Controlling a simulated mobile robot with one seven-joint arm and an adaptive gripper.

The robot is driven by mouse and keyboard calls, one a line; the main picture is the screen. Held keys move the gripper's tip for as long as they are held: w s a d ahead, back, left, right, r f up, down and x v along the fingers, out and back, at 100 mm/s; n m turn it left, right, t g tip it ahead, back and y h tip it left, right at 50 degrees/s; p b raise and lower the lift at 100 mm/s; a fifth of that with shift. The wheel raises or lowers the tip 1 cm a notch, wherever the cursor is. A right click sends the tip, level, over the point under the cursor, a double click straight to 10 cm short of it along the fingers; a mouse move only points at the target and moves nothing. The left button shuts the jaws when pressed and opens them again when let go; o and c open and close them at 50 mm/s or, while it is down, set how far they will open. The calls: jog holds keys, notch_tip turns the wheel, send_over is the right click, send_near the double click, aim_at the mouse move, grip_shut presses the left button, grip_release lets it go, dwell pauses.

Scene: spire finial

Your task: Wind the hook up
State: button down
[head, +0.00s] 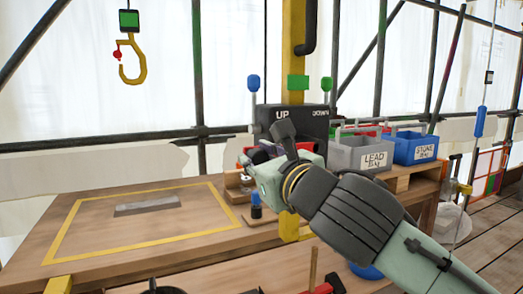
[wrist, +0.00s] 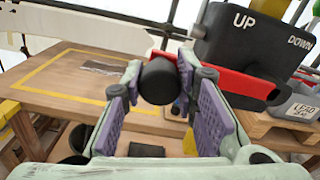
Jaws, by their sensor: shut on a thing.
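The yellow hook (head: 133,66) hangs at the upper left of the head view, below a dark block with a green face, with a small red part at its side. The dark winch box (head: 292,121) stands at the table's back right, marked UP and DOWN; it also shows in the wrist view (wrist: 238,45). A red crank arm (wrist: 235,84) in front of it carries a black grip (wrist: 160,82). My gripper (wrist: 163,72) is shut on this grip, with purple pads at both sides. In the head view my gripper (head: 272,160) partly hides the crank.
The wooden table (head: 100,250) has a yellow-taped rectangle with a grey plate (head: 147,204) inside. Blue (head: 253,83) and green (head: 326,85) knobs rise beside the box. A grey LEAD bin (head: 360,154) and a blue STONE bin (head: 415,148) stand to the right.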

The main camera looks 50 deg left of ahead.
jog(key=shift+f, duration=0.25)
dwell(0.3)
jog(key=c, duration=1.3)
grip_release()
jog(key=v, duration=1.2)
